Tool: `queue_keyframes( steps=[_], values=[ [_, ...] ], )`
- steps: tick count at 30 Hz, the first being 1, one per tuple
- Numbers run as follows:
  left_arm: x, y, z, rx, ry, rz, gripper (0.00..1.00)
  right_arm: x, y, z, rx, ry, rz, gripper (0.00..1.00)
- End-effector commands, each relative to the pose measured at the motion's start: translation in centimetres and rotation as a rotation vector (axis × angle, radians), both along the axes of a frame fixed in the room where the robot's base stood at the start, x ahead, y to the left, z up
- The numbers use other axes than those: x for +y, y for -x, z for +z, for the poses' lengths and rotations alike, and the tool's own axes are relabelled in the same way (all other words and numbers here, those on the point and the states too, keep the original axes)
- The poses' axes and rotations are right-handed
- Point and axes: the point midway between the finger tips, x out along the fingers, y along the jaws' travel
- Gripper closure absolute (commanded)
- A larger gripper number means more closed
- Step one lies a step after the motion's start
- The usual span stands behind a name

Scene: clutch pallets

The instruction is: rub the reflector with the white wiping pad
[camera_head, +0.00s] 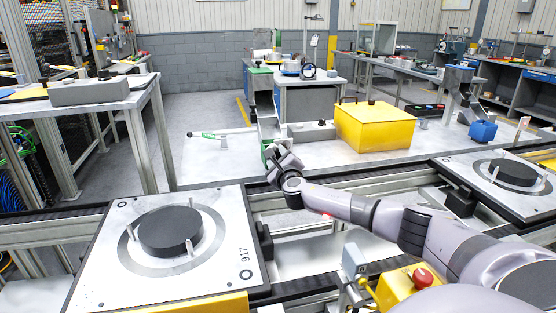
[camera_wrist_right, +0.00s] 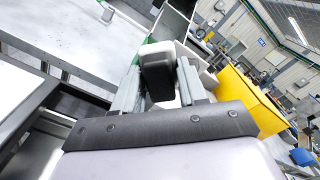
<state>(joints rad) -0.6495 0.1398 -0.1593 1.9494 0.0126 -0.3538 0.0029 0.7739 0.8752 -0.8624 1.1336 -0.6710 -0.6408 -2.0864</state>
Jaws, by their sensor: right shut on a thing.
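My right gripper (camera_head: 277,157) is at the near edge of the grey worktable, beside a green-and-grey open bin. In the right wrist view, its two fingers (camera_wrist_right: 160,82) are shut on a black block-like piece (camera_wrist_right: 158,72), with a whitish part (camera_wrist_right: 196,62) showing just beyond it. This appears to be the white wiping pad by its dark handle; its wiping face is hidden. I cannot clearly pick out the reflector; a small pale box on a post (camera_head: 354,261) stands by the front rail, but I cannot tell if it is the reflector. My left gripper is not in view.
Pallet 917 (camera_head: 215,267) with a black disc is front left; another pallet (camera_head: 490,190) is right. A yellow button box (camera_head: 398,288) stands in front.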

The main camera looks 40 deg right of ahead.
Motion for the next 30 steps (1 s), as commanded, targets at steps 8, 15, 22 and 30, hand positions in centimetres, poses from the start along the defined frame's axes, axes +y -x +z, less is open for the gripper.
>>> queue_keyframes(
  steps=[8, 15, 22, 30],
  values=[
    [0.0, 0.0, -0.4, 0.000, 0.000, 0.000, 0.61, -0.2, -0.6, 0.0, -0.001, -0.001, 0.001, 0.83],
    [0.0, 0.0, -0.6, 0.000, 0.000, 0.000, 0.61, -0.5, -0.9, 0.0, -0.001, -0.001, 0.001, 0.83],
    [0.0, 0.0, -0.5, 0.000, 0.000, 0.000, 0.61, -0.9, -0.7, 0.1, -0.001, 0.000, -0.001, 0.83],
    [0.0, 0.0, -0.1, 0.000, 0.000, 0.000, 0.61, -2.7, 0.5, 0.1, 0.000, 0.001, 0.000, 0.83]
  ],
)
